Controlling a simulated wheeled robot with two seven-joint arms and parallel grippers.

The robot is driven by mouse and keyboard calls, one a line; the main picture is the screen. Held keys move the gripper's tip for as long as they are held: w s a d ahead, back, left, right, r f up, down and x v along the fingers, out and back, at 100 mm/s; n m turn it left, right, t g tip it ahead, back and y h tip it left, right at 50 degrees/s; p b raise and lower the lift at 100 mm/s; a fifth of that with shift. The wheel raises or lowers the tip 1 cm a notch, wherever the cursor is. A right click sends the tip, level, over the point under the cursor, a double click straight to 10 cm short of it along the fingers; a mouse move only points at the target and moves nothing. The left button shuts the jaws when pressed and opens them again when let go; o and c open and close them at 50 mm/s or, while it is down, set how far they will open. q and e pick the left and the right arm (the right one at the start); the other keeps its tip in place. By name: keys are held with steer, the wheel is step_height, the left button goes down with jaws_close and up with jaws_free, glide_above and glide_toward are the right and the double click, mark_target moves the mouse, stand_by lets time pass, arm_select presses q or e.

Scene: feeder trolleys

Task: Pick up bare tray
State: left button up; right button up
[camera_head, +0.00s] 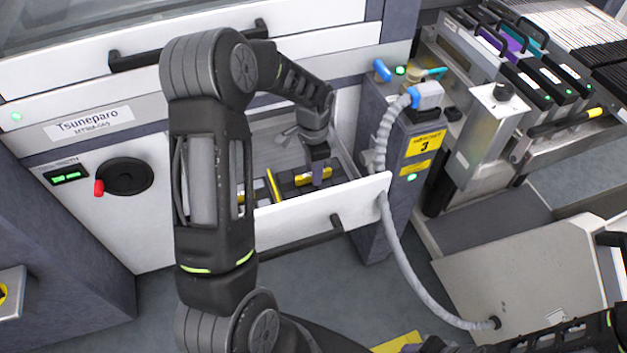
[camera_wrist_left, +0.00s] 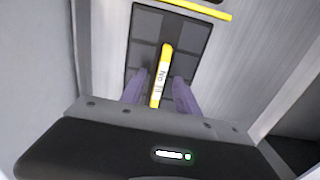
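A dark tray with square cells and a yellow handle lies in the open white drawer (camera_head: 320,212). The tray (camera_wrist_left: 146,22) fills the middle of the left wrist view, and its labelled yellow handle (camera_wrist_left: 161,75) stands out toward the camera. My left gripper (camera_head: 319,173) reaches down into the drawer over this tray. In the left wrist view its two purple fingers (camera_wrist_left: 160,92) are open, one on each side of the handle; I cannot tell whether they touch it. The tray's cells that show look empty. My right gripper is out of view.
A yellow bar (camera_head: 273,186) separates the tray from another dark part of the drawer to its left. The grey post (camera_head: 412,155) with a hose stands right of the drawer. Trolleys with feeders (camera_head: 535,75) stand at the upper right.

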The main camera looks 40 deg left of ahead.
arm_select(q)
jaws_close()
stand_by(1.4)
